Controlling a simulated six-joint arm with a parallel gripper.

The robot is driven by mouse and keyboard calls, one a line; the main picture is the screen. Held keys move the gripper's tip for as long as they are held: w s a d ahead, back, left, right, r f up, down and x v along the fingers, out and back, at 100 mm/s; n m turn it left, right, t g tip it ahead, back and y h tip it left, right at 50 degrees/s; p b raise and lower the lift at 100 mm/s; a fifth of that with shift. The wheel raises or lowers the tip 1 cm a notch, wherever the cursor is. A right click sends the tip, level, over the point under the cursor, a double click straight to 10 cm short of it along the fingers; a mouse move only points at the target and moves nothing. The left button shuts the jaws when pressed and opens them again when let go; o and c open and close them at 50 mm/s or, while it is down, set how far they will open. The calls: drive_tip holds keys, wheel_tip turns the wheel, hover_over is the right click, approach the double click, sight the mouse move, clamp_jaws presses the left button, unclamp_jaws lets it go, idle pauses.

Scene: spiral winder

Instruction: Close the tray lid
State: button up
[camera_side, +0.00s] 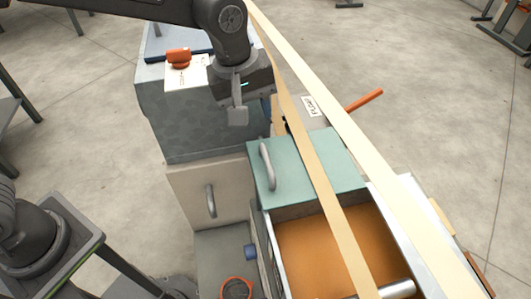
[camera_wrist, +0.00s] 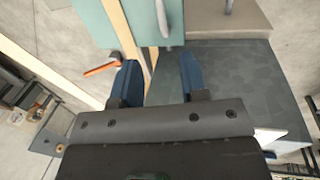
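The teal lid (camera_side: 312,160) with a grey curved handle (camera_side: 267,166) lies at the back of the open tray (camera_side: 268,254). The tray's orange-brown inside is uncovered in front of it. My gripper (camera_side: 237,116) is above and behind the lid, beside the grey cabinet top, and apart from the handle. In the wrist view, the two blue fingers of my gripper (camera_wrist: 160,78) are spread with nothing between them. The lid (camera_wrist: 98,22) and its handle (camera_wrist: 162,18) show at the top of that view, beyond the fingertips.
Two pale strips (camera_side: 320,175) run diagonally over the lid and tray. A grey cabinet (camera_side: 195,120) stands at the left, with an orange knob (camera_side: 178,58) on top. An orange lever (camera_side: 364,100) sticks out behind the lid. A beige door with a handle (camera_side: 210,200) is below the cabinet.

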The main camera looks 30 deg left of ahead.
sight(267, 159)
drive_tip(key=f, duration=0.4)
drive_tip(key=w+d+f, duration=0.1)
drive_tip(key=f, duration=0.8)
drive_tip(key=shift+w+d, duration=0.4)
clamp_jaws()
